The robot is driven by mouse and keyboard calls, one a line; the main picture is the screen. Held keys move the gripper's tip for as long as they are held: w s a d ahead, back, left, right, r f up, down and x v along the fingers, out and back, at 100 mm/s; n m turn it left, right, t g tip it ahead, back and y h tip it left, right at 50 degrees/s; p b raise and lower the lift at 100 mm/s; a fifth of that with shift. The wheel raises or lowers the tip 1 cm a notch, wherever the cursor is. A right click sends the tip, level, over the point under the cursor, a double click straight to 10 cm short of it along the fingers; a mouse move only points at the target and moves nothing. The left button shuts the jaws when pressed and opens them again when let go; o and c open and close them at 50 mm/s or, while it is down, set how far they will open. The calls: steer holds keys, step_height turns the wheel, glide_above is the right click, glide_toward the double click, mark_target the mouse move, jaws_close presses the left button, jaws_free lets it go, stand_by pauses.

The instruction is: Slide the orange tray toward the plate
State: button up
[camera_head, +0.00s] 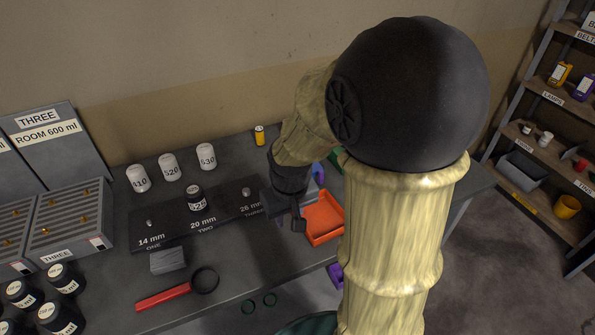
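The orange tray (325,215) lies on the dark bench, partly hidden on its right by my arm. The dark plate (222,208) lies to its left, marked 14 mm, 20 mm and 26 mm, with small metal pieces and a dark labelled jar (195,198) on it. My gripper (298,224) points down between the plate's right end and the tray, close to the tray's left edge. I cannot tell whether it touches the tray. Its fingers are small and dark here, so their opening is unclear.
White jars (169,167) and a yellow cylinder (259,135) stand behind the plate. A grey block (168,260) and a red-handled magnifier (165,297) lie in front. A purple item (318,172) is behind the tray, and another (335,274) is in front.

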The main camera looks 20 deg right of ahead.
mark_target(320, 216)
steer(key=w+d+r+g+p, duration=0.1)
steer(key=w+d+r, duration=0.1)
steer(key=w+d, duration=0.4)
steer(key=w, duration=0.3)
steer(key=shift+w+d+n+g, duration=0.15)
steer(key=shift+w+n+g, duration=0.2)
steer(key=shift+n+g, duration=0.05)
steer(key=shift+f, duration=0.15)
step_height(320, 216, down, 17)
steer(key=shift+w+f+p, duration=0.1)
steer(key=shift+w+p, duration=0.05)
steer(key=shift+p, duration=0.65)
steer(key=shift+d, duration=0.1)
steer(key=shift+a, duration=0.2)
jaws_close()
steer(key=shift+s+d, duration=0.1)
steer(key=shift+s, duration=0.1)
